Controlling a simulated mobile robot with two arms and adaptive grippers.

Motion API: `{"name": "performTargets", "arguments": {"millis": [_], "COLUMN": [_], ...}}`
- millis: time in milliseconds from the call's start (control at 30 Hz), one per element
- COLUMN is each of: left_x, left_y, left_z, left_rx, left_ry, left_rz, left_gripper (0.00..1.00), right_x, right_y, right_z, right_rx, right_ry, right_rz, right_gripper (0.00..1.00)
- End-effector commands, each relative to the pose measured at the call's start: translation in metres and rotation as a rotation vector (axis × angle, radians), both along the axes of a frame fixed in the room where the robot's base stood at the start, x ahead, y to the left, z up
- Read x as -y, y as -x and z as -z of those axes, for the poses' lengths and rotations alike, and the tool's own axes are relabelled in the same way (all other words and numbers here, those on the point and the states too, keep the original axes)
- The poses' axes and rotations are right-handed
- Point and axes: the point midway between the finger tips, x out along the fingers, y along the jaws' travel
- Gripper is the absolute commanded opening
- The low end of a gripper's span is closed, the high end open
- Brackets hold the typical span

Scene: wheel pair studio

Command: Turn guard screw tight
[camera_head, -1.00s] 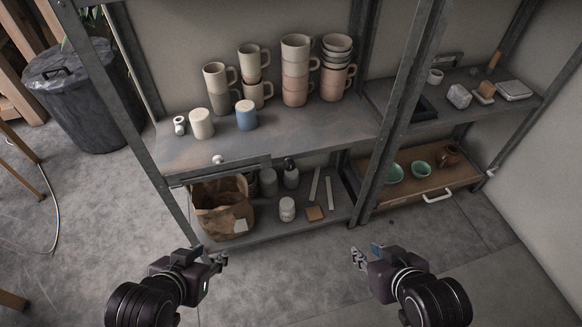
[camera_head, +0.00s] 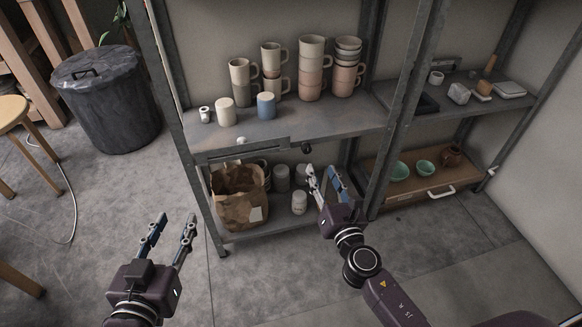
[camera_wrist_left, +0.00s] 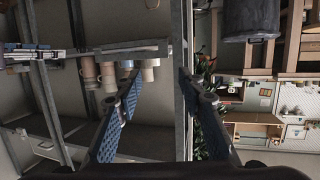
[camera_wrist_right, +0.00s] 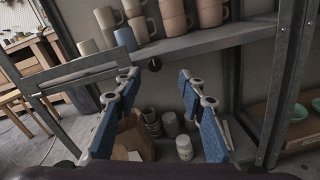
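A small dark round knob (camera_wrist_right: 153,62), which looks like the guard screw, sits at the lower front edge of the upper shelf in the right wrist view. A flat metal bar (camera_head: 240,150), likely the guard, runs along that shelf's front. A small pale knob (camera_head: 241,140) also shows on the bar. My right gripper (camera_head: 321,172) is open and raised before the shelf; its fingers (camera_wrist_right: 157,78) frame the dark knob, apart from it. My left gripper (camera_head: 175,222) is open and empty, left of the shelf over the floor.
Stacked mugs (camera_head: 311,70) and cups stand on the upper shelf (camera_head: 330,128). A paper bag (camera_head: 240,195) and a white jar (camera_head: 299,203) are on the lower shelf. Shelf posts (camera_head: 405,120) flank the bay. A dark bin (camera_head: 105,100) stands left. The floor in front is clear.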

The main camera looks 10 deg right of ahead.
Motion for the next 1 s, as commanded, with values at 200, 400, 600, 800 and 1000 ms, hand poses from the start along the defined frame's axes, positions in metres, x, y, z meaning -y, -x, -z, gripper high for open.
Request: {"name": "performTargets", "arguments": {"millis": [200,400,600,800,1000], "left_x": [0.001,0.001,0.003,0.004,0.004], "left_y": [-0.001,-0.002,-0.005,-0.006,-0.006], "left_z": [-0.004,-0.004,-0.015,-0.020,-0.022], "left_rx": [0.015,0.021,0.070,0.093,0.096], "left_ry": [0.005,0.005,0.018,0.023,0.025], "left_rz": [0.001,0.001,0.005,0.006,0.006], "left_gripper": [0.36,0.36,0.36,0.36,0.36], "right_x": [-0.006,-0.007,-0.008,-0.008,-0.008], "right_y": [-0.016,-0.047,-0.072,-0.081,-0.081], "right_z": [0.002,0.002,0.003,0.003,0.002], "right_rx": [0.008,0.008,0.007,0.006,0.006], "right_ry": [0.093,0.089,0.086,0.085,0.085], "right_rz": [-0.027,-0.026,-0.026,-0.026,-0.026], "right_gripper": [0.37,0.37,0.37,0.37,0.37]}}
